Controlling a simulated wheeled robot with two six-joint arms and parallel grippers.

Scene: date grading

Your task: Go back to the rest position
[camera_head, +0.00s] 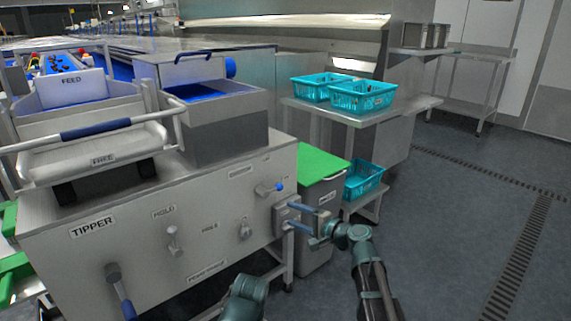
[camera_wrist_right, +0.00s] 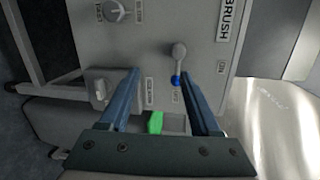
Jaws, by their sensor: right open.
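My right gripper (camera_head: 292,216) reaches in from the lower right in the head view, its two fingers spread beside the right end of the tipper's grey control panel (camera_head: 200,225). In the right wrist view the gripper (camera_wrist_right: 158,75) is open, with nothing between its fingers. A lever with a blue knob (camera_wrist_right: 177,78) shows near the right finger, and a small grey box (camera_wrist_right: 98,88) near the left one. I cannot tell whether either finger touches the panel.
A grey bin with a green lid (camera_head: 318,162) stands close behind my right gripper. Teal crates (camera_head: 362,96) sit on a steel table (camera_head: 410,106), with another crate (camera_head: 362,180) below. The floor (camera_head: 450,230) at right is clear.

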